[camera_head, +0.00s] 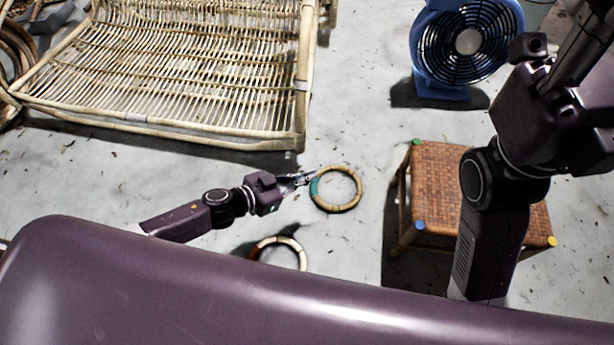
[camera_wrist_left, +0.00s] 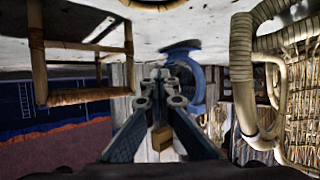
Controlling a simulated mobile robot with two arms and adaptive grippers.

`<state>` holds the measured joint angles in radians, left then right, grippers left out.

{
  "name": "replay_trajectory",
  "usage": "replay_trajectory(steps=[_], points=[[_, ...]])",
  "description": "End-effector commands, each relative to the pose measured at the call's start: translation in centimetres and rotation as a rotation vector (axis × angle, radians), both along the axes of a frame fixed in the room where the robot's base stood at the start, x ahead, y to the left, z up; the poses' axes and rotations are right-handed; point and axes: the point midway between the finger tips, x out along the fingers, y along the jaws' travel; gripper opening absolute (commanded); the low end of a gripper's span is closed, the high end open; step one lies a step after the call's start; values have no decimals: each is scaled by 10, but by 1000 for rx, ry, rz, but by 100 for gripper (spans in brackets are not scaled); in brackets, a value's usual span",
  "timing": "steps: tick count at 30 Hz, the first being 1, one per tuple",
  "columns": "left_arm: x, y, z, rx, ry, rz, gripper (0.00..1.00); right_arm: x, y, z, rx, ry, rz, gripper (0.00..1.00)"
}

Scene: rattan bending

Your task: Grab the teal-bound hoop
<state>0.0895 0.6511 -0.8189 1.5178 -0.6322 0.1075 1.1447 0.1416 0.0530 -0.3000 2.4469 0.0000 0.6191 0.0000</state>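The teal-bound hoop (camera_head: 352,172) is a tan ring with a teal wrapping on its left side, over the grey floor in the middle of the head view. My left gripper (camera_head: 308,179) comes in from the left, its fingertips right by the teal wrapping. Its fingers look parted; I cannot make out any part of the hoop between them. In the left wrist view, the fingers (camera_wrist_left: 160,90) reach away from the camera, and a tan curve shows at the top edge, too cropped to identify.
A second hoop (camera_head: 292,243) with a reddish binding lies nearer, partly hidden by my body. A woven stool (camera_head: 436,172) stands right, partly behind my right arm. A blue fan (camera_head: 429,60) stands at back right, a rattan frame (camera_head: 170,136) at back left. Bare floor lies between.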

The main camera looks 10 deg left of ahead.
Motion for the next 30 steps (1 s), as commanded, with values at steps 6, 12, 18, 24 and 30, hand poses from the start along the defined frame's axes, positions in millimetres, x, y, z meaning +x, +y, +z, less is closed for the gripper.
replay_trajectory(steps=[6,12,18,24,30], points=[[0,0,20,1,-1,0,0,6,-1,-4,2,43,2,40],[0,0,24,1,0,0,0,7,-2,-8,4,55,3,40],[0,0,24,1,-1,0,0,7,-2,-9,4,56,3,40],[0,0,24,1,-1,0,9,7,-1,-9,4,56,3,40],[0,0,24,1,-1,0,31,7,-2,-8,4,55,3,40]])
